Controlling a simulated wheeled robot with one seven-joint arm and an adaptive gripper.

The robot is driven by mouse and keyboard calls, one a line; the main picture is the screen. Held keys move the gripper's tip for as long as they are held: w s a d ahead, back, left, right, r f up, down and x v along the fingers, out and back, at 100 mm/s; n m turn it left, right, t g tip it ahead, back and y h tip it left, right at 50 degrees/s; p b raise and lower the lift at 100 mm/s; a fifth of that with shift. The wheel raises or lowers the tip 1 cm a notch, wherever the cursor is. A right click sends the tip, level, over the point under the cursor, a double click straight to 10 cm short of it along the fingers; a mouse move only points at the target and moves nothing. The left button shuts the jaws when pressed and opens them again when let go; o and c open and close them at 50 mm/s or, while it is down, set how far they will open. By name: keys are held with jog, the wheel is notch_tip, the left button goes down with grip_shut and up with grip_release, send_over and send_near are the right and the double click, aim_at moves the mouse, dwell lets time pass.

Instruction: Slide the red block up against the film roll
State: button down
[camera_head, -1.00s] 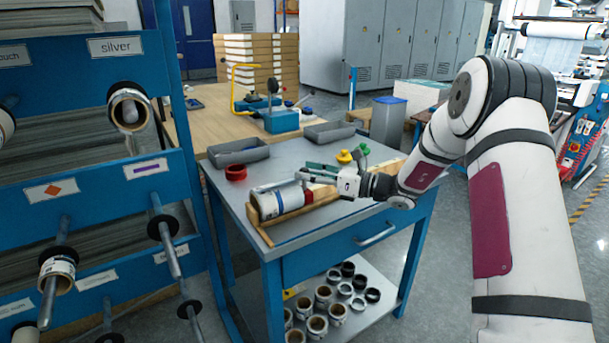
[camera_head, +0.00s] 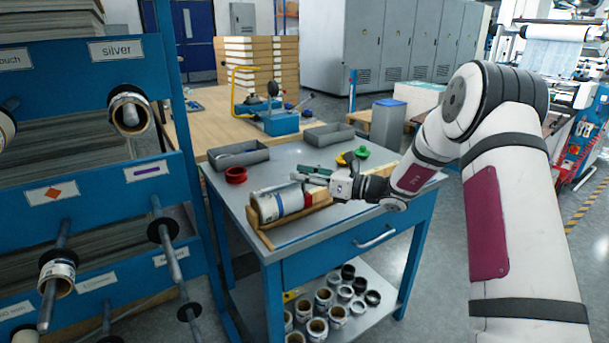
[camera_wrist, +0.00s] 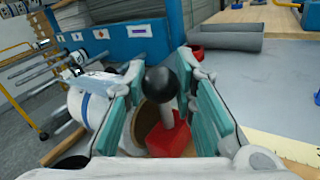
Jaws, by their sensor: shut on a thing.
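The red block (camera_wrist: 170,138) has an upright grey post topped by a black ball knob (camera_wrist: 161,84). In the head view the block (camera_head: 308,198) shows as a small red patch at the right end of the film roll (camera_head: 282,204). The roll is white with a blue band and lies in a wooden cradle (camera_head: 262,233). In the wrist view the roll (camera_wrist: 92,108) is at the left, its brown core end facing the block. Whether block and roll touch, I cannot tell.
The metal table (camera_head: 285,161) also holds a red ring (camera_head: 236,175), grey trays (camera_head: 239,154) and a green knob (camera_head: 362,152). A blue rack with rods (camera_head: 85,205) stands at the left. Several core rings fill the lower shelf (camera_head: 335,325).

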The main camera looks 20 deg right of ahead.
jog(key=shift+a, duration=0.15)
jog(key=c, duration=1.3)
grip_release()
jog(key=v, duration=1.2)
jog(key=shift+s, duration=0.1)
jog(key=shift+a, duration=0.1)
